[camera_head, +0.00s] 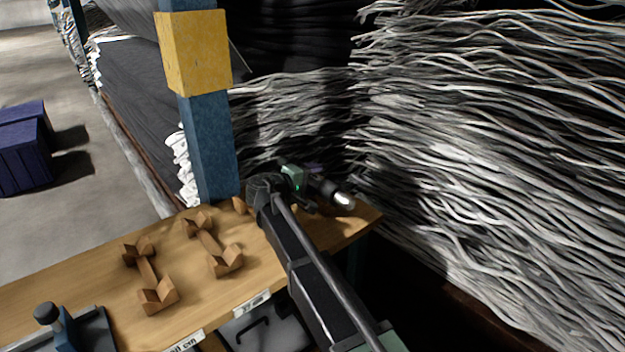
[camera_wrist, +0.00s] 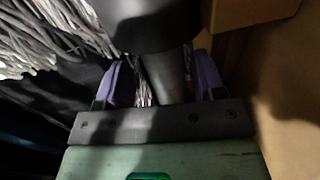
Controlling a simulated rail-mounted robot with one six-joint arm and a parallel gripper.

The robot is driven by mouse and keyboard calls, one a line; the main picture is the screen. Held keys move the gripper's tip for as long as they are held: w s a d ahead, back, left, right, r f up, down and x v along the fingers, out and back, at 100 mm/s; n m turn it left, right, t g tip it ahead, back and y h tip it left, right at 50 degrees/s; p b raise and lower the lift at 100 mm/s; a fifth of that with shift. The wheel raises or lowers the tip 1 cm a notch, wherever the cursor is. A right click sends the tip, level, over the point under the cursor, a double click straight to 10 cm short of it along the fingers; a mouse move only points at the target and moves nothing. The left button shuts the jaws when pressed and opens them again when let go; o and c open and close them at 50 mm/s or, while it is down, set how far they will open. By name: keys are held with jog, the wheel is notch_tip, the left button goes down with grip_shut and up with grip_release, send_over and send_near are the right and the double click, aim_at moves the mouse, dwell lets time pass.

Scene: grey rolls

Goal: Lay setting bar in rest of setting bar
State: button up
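The setting bar shows in the head view as a dark cylinder with a bright end (camera_head: 335,193), over the right end of the bench. In the wrist view its wide dark part (camera_wrist: 150,28) is at the top and a narrower grey part (camera_wrist: 166,76) runs down between my fingers. My gripper (camera_wrist: 160,82) has its two purple fingers apart, with gaps beside the grey part. In the head view my gripper (camera_head: 312,180) is largely hidden by my arm. A wooden block (camera_wrist: 250,10) is close at the upper right; one wooden end (camera_head: 240,205) shows beside my arm. I cannot tell if the bar touches it.
Two empty wooden V-rests (camera_head: 150,280) and (camera_head: 212,246) stand on the bench (camera_head: 90,290) to the left. A blue and yellow post (camera_head: 205,130) rises behind it. Grey strands (camera_head: 490,150) fill the right. A blue-handled device (camera_head: 60,330) is at lower left.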

jog(key=p+v, duration=0.2)
jog(key=v, duration=0.9)
jog(key=shift+r, duration=0.1)
jog(key=shift+d, duration=0.1)
